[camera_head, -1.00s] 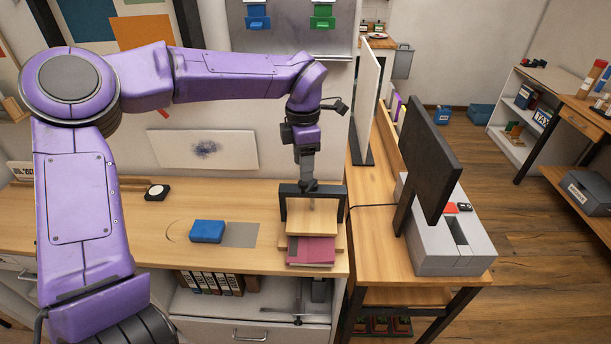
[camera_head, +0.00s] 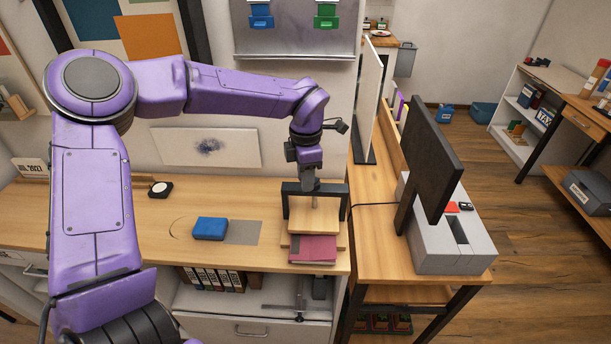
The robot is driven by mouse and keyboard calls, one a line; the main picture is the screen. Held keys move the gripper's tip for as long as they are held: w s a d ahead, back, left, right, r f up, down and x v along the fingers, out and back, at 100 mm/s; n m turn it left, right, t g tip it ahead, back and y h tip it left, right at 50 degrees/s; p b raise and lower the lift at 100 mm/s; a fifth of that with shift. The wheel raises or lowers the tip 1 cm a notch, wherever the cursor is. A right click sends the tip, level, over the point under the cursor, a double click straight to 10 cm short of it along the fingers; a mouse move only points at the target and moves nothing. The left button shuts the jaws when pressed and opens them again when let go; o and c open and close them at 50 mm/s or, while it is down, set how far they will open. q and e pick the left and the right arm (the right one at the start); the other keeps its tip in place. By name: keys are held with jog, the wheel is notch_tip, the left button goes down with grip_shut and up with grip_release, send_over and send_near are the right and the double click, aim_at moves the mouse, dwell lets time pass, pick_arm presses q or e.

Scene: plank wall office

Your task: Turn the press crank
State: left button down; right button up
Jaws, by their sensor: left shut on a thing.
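The press stands on the wooden desk in the head view, with a black frame (camera_head: 289,205) around a pale wooden board (camera_head: 313,216). A magenta book (camera_head: 313,249) sticks out at its front, low on the base. My left gripper (camera_head: 309,185) points down at the top bar of the press and is shut on the press crank. The crank itself is mostly hidden by the gripper and wrist, so its angle cannot be told. My right gripper is not in view.
A blue box (camera_head: 210,228) lies on the desk left of the press, beside a grey patch (camera_head: 243,232). A black monitor (camera_head: 432,161) and a grey machine (camera_head: 440,246) stand on the right table.

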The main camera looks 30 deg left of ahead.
pick_arm(q)
jog(key=shift+d, duration=0.1)
jog(key=w+d+n+b, duration=0.1)
jog(key=w+n+b, duration=0.1)
jog(key=n+b, duration=0.2)
jog(key=w+d+n+b, duration=0.1)
jog(key=w+n+b, duration=0.1)
jog(key=n, duration=0.8)
jog(key=w+d+n+b, duration=0.2)
jog(key=n+b, duration=0.3)
jog(key=n, duration=0.2)
jog(key=shift+w+f+b, duration=0.1)
jog(key=shift+w+b, duration=0.15)
jog(key=shift+b, duration=0.1)
jog(key=n+b, duration=0.1)
jog(key=w+n+b, duration=0.1)
jog(key=n, duration=0.1)
jog(key=shift+w+a+n, duration=0.15)
jog(key=shift+a+n, duration=0.15)
jog(key=shift+a, duration=0.05)
jog(key=shift+w+a+n+b, duration=0.3)
jog(key=shift+a+n+b, duration=0.3)
jog(key=shift+n, duration=0.85)
jog(key=shift+w+a+n+b, duration=0.35)
jog(key=shift+n+b, duration=0.5)
jog(key=shift+n, duration=0.55)
jog(key=shift+w+a+n+b, duration=0.2)
jog(key=shift+a+n+b, duration=0.45)
jog(key=shift+n, duration=0.8)
jog(key=shift+d, duration=0.1)
